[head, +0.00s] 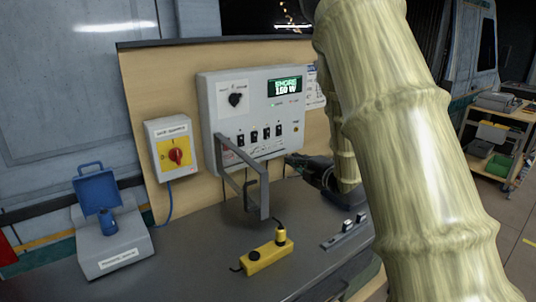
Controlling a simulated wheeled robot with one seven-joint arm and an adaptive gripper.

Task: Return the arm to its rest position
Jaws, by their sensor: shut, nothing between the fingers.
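My arm, with a pale bamboo-like surface, fills the right of the head view from top to bottom. My gripper (294,160) is small, dark and partly hidden behind the arm. It points left, close to the lower right of the grey control panel (210,110). It is shut with nothing between its fingers. Whether it touches the panel, I cannot tell. The panel has a lit green display (285,87), a black knob (235,99) and a row of dark switches. A grey bar frame (264,190) stands out in front of the panel.
A grey box with an open blue lid (98,190) and a yellow socket block (266,257) stand on the grey counter (190,285). A shelf cart (495,150) stands far right by open floor.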

